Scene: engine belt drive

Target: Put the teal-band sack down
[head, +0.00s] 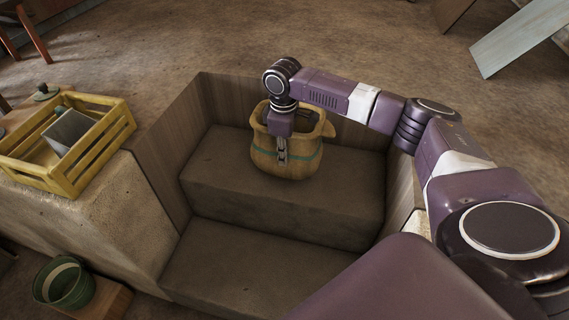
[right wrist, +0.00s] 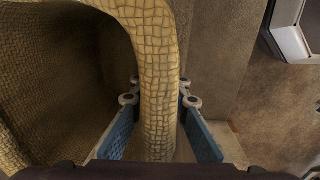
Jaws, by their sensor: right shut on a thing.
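The teal-band sack (head: 300,165) is a tan, woven-looking open bag with a teal stripe round its lower part. It is upright over the upper step (head: 225,175) of a sunken two-step recess. I cannot tell whether its bottom touches the step. My right gripper (head: 282,152) reaches down onto the sack's near rim and is shut on it. In the right wrist view, the blue finger pads of the gripper (right wrist: 160,140) flank the rim of the sack (right wrist: 158,75), and its dark inside shows at left. My left gripper is not in view.
Wooden side walls (head: 165,165) border the recess, with a lower step (head: 240,275) in front. A yellow crate (head: 103,147) holding a grey box stands on the left ledge. A green pot (head: 50,285) is at lower left. The upper step is bare beside the sack.

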